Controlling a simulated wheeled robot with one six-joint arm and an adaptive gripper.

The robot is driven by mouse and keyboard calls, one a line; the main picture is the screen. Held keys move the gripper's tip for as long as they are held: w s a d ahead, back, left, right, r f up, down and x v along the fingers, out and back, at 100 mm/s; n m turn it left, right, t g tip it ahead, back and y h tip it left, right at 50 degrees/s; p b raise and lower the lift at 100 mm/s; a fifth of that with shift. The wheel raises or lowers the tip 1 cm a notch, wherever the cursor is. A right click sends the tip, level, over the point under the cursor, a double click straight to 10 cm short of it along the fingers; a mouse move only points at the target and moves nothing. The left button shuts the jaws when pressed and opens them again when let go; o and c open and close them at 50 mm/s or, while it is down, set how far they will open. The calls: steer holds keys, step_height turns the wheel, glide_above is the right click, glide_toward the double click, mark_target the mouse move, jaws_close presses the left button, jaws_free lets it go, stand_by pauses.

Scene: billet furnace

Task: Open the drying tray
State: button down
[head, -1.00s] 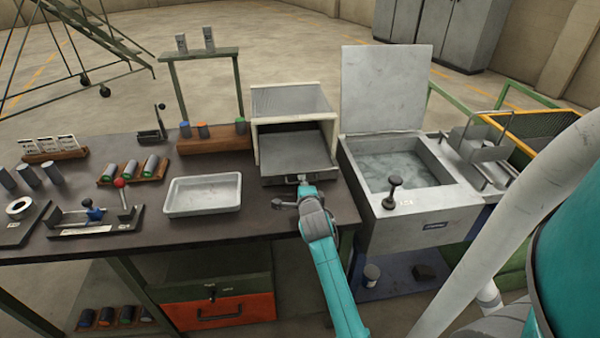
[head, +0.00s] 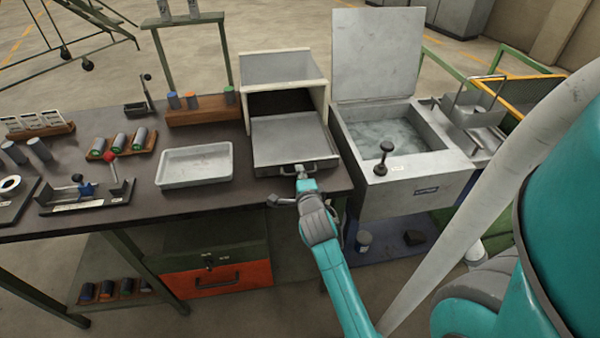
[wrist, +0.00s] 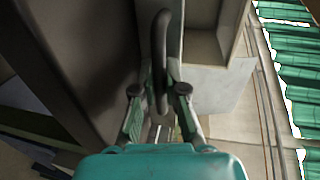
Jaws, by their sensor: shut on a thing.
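The drying tray (head: 288,138) is a flat grey metal drawer sticking well out of the front of a cream box (head: 282,68) on the dark bench. A dark gap shows inside the box behind the tray's top. The tray's dark bar handle (wrist: 160,50) is on its front; it also shows in the head view (head: 318,166). My gripper (wrist: 160,98) is shut on the handle, one finger on each side of it. In the head view my gripper (head: 301,176) is at the tray's front edge, partly hidden by my wrist.
A white shallow pan (head: 195,165) sits on the bench left of the tray. A steel tank (head: 400,160) with a raised lid stands close on the right. A rack of capped cylinders (head: 200,108) is behind the pan. An orange drawer (head: 216,279) is below.

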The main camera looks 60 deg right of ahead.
steer(key=c, duration=1.5)
jaws_free()
steer(key=shift+a, duration=0.1)
steer(key=v, duration=1.2)
steer(key=s+a+f+n+t+y, duration=0.2)
steer(key=s+a+f+n+y, duration=0.1)
steer(key=a+n, duration=0.5)
steer(key=s+a+f+n+t+y, duration=0.25)
steer(key=a+n, duration=0.35)
steer(key=a, duration=0.3)
steer(key=s+a+r+n+y, duration=0.1)
steer(key=s+a+n+y, duration=0.2)
steer(key=s+a+n, duration=0.2)
steer(key=s+a+r+n+y, duration=0.2)
steer(key=s+a+n, duration=0.3)
steer(key=s+n, duration=0.4)
steer(key=shift+s+a+r+y, duration=0.3)
steer(key=shift+s+y, duration=0.3)
steer(key=shift+y, duration=0.25)
